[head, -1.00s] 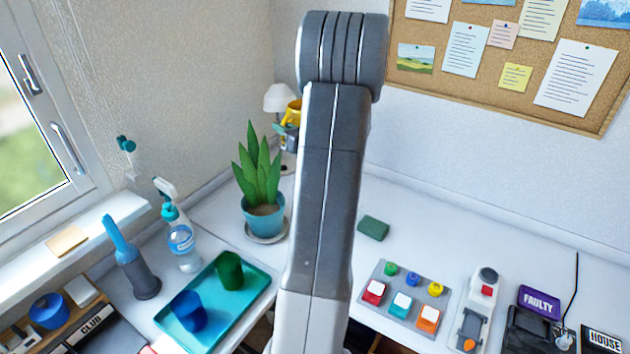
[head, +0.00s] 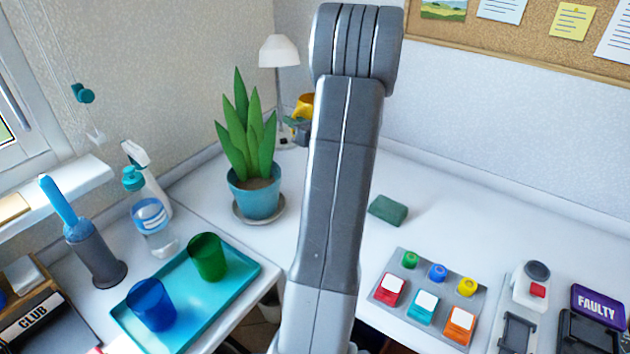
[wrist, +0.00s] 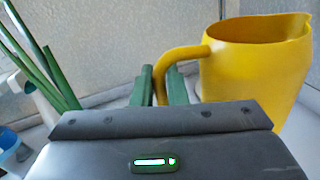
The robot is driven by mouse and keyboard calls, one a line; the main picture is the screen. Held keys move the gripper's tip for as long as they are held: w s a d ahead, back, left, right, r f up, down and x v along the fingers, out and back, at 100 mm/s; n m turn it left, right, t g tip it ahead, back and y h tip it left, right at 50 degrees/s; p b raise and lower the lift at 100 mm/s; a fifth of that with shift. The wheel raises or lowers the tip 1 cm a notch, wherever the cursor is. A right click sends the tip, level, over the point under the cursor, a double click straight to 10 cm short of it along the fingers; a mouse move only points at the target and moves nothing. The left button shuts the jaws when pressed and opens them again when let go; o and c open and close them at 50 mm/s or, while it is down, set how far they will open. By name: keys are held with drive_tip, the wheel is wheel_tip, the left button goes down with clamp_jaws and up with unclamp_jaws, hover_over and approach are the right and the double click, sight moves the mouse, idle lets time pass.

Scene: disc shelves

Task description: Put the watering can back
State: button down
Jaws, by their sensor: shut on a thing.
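The yellow watering can (wrist: 258,70) fills the right side of the wrist view, upright, its curved handle toward me. My gripper (wrist: 161,86) is shut on that handle, with green fingers on either side of it. In the head view only a small part of the watering can (head: 304,105) shows beside my arm; the rest is hidden behind the arm. My gripper (head: 297,128) also shows there only in part, to the right of the potted plant (head: 255,195). Whether the can touches the desk is hidden.
A white lamp (head: 279,52) stands behind the can. Left are a spray bottle (head: 152,220), a teal tray (head: 200,312) with blue and green cups, and a grey holder (head: 97,262). Right are a green block (head: 388,210) and a button panel (head: 400,312). The back right desk is clear.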

wheel_tip(320, 180, down, 4)
drive_tip(key=b, duration=0.2)
drive_tip(key=shift+w+r+b, duration=0.1)
drive_tip(key=shift+r+b, duration=0.05)
drive_tip(key=shift+b, duration=0.15)
wheel_tip(320, 180, down, 10)
drive_tip(key=shift+f+b, duration=0.1)
drive_tip(key=shift+b, duration=0.65)
drive_tip(key=c, duration=1.5)
unclamp_jaws()
drive_tip(key=shift+o, duration=0.2)
drive_tip(key=v, duration=1.2)
